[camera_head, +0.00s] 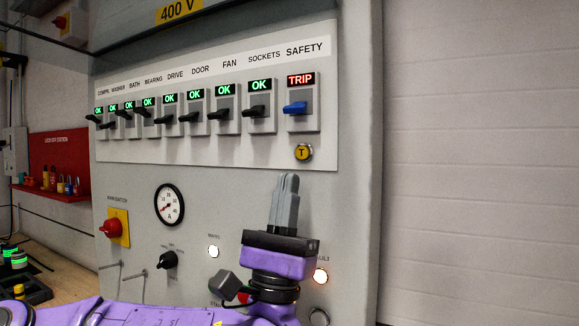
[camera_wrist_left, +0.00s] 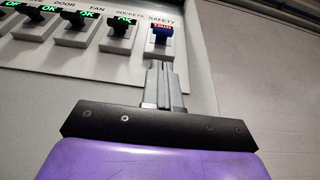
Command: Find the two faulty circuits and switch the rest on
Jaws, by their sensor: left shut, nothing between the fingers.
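A row of breakers runs across the white panel (camera_head: 210,150) in the head view. The SAFETY breaker at the right end has a blue lever (camera_head: 295,108) and a red TRIP display (camera_head: 300,80). The SOCKETS breaker (camera_head: 257,112), FAN breaker (camera_head: 224,113) and the others to the left have black levers and green OK displays. A yellow T button (camera_head: 303,152) sits below SAFETY. My left gripper (camera_head: 288,178) is shut and empty, pointing up below the breakers, apart from them. In the left wrist view it (camera_wrist_left: 160,66) appears just below the blue lever (camera_wrist_left: 161,32). My right gripper is out of view.
Below the panel are an ammeter (camera_head: 169,204), a red rotary switch (camera_head: 111,227) on yellow, a black knob (camera_head: 168,260) and a lit white lamp (camera_head: 214,251). A glowing fault lamp (camera_head: 320,275) is right of my wrist. A red lockout board (camera_head: 60,163) hangs at left.

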